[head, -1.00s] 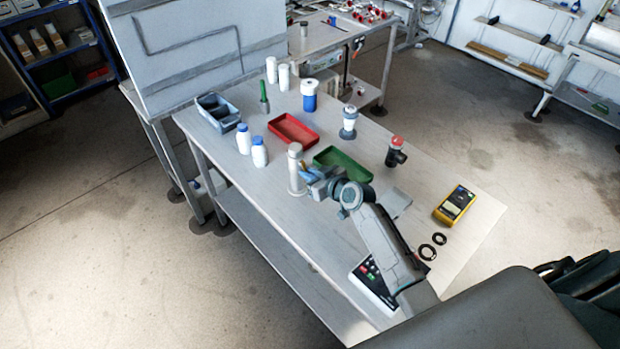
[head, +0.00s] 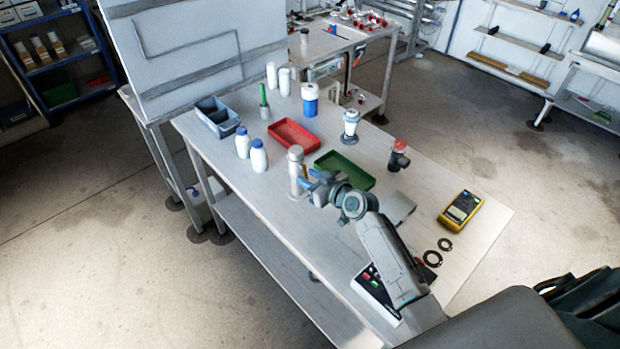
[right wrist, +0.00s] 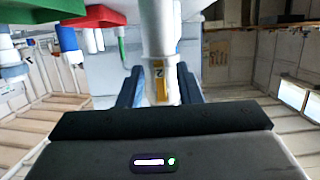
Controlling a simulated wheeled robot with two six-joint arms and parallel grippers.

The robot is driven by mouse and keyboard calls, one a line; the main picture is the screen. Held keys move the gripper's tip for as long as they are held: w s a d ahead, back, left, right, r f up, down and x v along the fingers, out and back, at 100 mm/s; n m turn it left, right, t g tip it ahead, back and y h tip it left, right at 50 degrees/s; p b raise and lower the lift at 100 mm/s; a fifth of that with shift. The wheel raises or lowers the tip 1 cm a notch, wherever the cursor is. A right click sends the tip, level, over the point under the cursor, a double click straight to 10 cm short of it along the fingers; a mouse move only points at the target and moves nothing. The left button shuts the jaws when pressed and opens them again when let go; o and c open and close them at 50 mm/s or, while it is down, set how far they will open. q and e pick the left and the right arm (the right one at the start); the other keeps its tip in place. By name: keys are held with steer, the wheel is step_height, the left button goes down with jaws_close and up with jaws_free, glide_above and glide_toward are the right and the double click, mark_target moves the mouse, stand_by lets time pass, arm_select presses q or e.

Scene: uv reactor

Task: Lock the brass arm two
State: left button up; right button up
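A slim silver-white upright cylinder (head: 295,165) stands on the table left of my right gripper. In the right wrist view the cylinder (right wrist: 160,25) comes down from the top, with a brass arm (right wrist: 160,82) marked "2" on it. My right gripper (head: 310,184) is at the cylinder's side. Its two blue fingers (right wrist: 159,88) are apart, one on each side of the brass arm, with gaps visible. The brass arm is mostly hidden by the fingers in the head view. My left gripper is not in view.
A green tray (head: 368,184) and a red tray (head: 312,146) lie behind the gripper. White bottles (head: 258,158) stand to the left. A black fitting with a red cap (head: 398,158), a yellow meter (head: 460,209) and a control box (head: 368,285) are also on the table (head: 260,205).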

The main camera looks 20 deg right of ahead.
steer(key=shift+s, duration=0.1)
steer(key=shift+s+d, duration=0.2)
steer(key=shift+s, duration=0.1)
steer(key=b+v, duration=0.3)
steer(key=v, duration=0.7)
steer(key=shift+a+r, duration=0.1)
steer(key=shift+r, duration=0.05)
